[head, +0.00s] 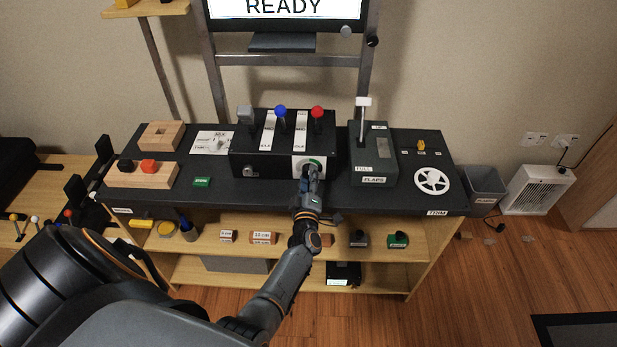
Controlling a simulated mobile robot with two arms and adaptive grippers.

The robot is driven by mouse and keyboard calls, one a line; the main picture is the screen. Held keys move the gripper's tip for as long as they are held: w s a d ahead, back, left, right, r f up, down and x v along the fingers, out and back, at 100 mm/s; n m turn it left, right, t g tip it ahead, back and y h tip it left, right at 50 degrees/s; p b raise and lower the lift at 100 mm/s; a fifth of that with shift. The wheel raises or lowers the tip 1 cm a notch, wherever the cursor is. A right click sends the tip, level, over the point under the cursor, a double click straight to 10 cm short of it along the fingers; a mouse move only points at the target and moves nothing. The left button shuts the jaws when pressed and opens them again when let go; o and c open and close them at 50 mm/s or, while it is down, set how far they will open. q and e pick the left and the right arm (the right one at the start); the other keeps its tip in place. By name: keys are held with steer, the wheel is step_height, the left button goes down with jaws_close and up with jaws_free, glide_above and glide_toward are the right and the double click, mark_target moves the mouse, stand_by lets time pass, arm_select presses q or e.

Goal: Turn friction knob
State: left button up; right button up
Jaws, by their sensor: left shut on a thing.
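The throttle box (240,150) is black and stands in the middle of the dark panel top, with a grey, a blue and a red lever on it. The friction knob (314,163) is on a white plate at the right end of the box's front face, with a bit of green showing around it. My left gripper (311,173) reaches up from the front and is shut on the knob. The gripper hides most of the knob, so its turn angle cannot be told. My right gripper is out of view.
The flaps box (373,172) with its upright lever stands just right of my left gripper. A white trim wheel (432,181) lies farther right. Wooden blocks (141,175) are at the left. Shelves with small items (262,238) are below my forearm.

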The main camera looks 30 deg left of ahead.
arm_select(q)
steer(key=shift+f, duration=0.1)
stand_by(0.3)
steer(key=o, duration=1.2)
